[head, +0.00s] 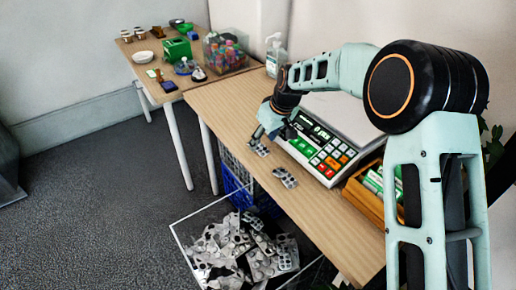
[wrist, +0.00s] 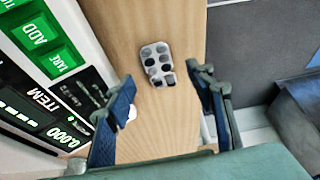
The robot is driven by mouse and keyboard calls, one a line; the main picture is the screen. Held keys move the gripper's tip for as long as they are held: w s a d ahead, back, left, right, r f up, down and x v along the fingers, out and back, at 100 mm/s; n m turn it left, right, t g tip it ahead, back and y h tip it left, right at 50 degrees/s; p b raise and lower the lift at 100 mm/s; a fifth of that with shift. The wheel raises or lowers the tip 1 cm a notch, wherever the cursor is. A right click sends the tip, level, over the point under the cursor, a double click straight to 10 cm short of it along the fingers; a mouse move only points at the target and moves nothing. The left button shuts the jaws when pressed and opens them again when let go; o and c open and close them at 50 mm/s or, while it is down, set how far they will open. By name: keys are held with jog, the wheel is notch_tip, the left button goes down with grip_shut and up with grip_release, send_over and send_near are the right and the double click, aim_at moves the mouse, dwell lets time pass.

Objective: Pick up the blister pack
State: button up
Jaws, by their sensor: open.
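Two silvery blister packs lie on the wooden desk in the head view, a nearer one (head: 285,179) and one farther off (head: 259,147) close to my gripper. My gripper (head: 271,134) is over the desk beside the scale, with its fingers pointing down. In the wrist view one grey blister pack (wrist: 157,63) with round cells, some dark, lies flat on the desk. It shows in the gap between the open fingers of my gripper (wrist: 160,72), near the tips. Nothing is held. I cannot tell for certain which of the two packs this is.
A label scale (head: 322,150) with a keypad stands right beside the packs. An orange-brown box (head: 365,195) is at its right. The desk's front edge is close. Below it stand a clear bin (head: 180,238) full of blister packs and a blue crate (head: 236,186).

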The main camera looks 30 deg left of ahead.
aim_at(260, 147)
jog(key=x, duration=0.3)
jog(key=shift+c, duration=0.2)
jog(key=c, duration=0.7)
jog(key=shift+r, duration=0.15)
jog(key=shift+r, duration=0.25)
notch_tip(260, 147, up, 2)
jog(key=shift+w+r, duration=0.1)
jog(key=s+r, duration=0.3)
jog(key=s, duration=0.1)
jog(key=s+r+p, duration=0.1)
jog(key=s+r, duration=0.2)
jog(key=s, duration=0.2)
jog(key=s+r, duration=0.4)
jog(key=s, duration=0.1)
jog(key=shift+s+d, duration=0.1)
jog(key=shift+d, duration=0.1)
